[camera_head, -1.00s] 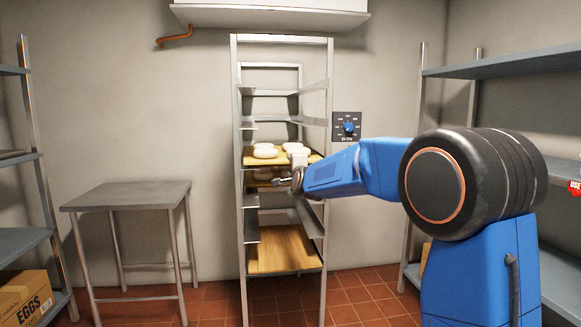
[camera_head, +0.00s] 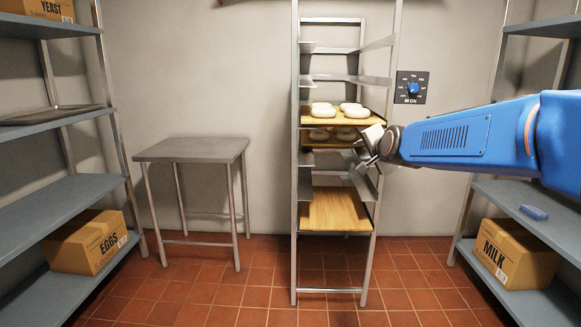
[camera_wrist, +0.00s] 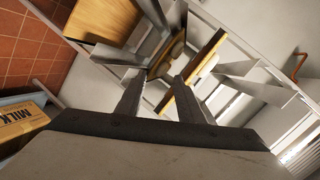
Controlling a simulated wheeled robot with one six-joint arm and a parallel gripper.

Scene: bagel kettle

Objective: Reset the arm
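My arm reaches in from the right in the head view, and my gripper (camera_head: 366,158) is at the right front edge of the tall metal rack (camera_head: 294,200). In the wrist view two dark fingers of my gripper (camera_wrist: 158,88) stand apart with nothing seen between them. Beyond the fingertips are the rack's wooden boards (camera_wrist: 205,55). No object is seen held.
The rack holds an upper board with several pale bagels (camera_head: 346,110), a board below it, and a low bare board (camera_head: 338,210). A bare metal table (camera_head: 190,150) stands left of it. Shelves flank both sides, with an egg box (camera_head: 88,242) and a milk box (camera_head: 515,252).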

